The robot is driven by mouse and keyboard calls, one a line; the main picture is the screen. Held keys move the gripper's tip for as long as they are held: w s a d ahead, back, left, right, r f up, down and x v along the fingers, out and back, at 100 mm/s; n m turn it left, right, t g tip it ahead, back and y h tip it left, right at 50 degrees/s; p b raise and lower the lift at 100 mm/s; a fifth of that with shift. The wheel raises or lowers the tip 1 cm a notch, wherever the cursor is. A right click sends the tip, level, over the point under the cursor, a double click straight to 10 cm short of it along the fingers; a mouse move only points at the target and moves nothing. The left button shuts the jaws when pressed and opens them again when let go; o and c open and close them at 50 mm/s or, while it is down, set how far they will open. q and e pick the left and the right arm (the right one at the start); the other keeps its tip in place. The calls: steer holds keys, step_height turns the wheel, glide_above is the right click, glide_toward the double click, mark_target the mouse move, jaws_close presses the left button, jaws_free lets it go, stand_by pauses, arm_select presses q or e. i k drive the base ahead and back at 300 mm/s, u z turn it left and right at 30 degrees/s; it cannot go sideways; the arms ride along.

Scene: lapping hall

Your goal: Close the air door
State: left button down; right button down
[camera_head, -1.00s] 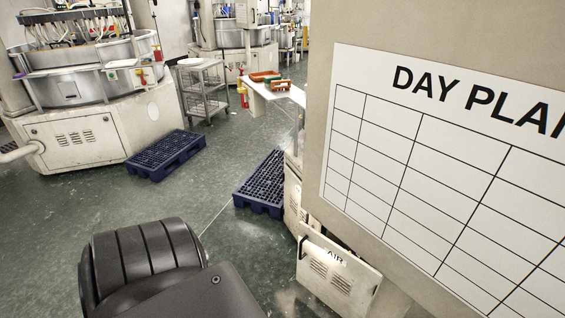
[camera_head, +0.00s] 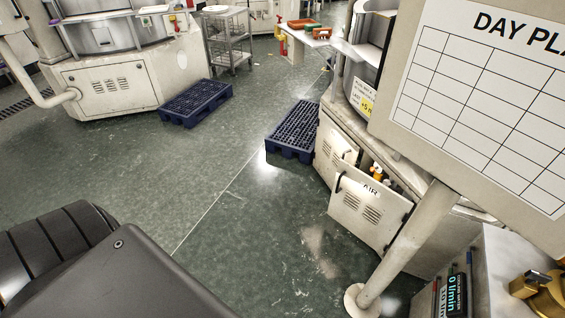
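The air door (camera_head: 366,207) is a cream panel with vent slots and the word AIR near its top edge. It stands open on the front of the cream machine cabinet (camera_head: 326,150) at the right. Small yellow parts (camera_head: 377,173) show in the opening behind its top edge. A dark part of my own body fills the lower left. Neither gripper shows, and nothing of mine touches the door.
A white post (camera_head: 410,250) holding the day plan board (camera_head: 490,95) stands in front of the cabinet, right of the door. Blue pallets lie on the floor, one (camera_head: 292,131) beside the cabinet and one (camera_head: 195,102) farther left. The green floor (camera_head: 225,210) between is clear.

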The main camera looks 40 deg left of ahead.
mark_target(373, 211)
steer(key=u, duration=0.15)
steer(key=k, duration=0.45)
steer(key=u, duration=0.75)
steer(key=i, duration=1.85)
steer(key=z, duration=1)
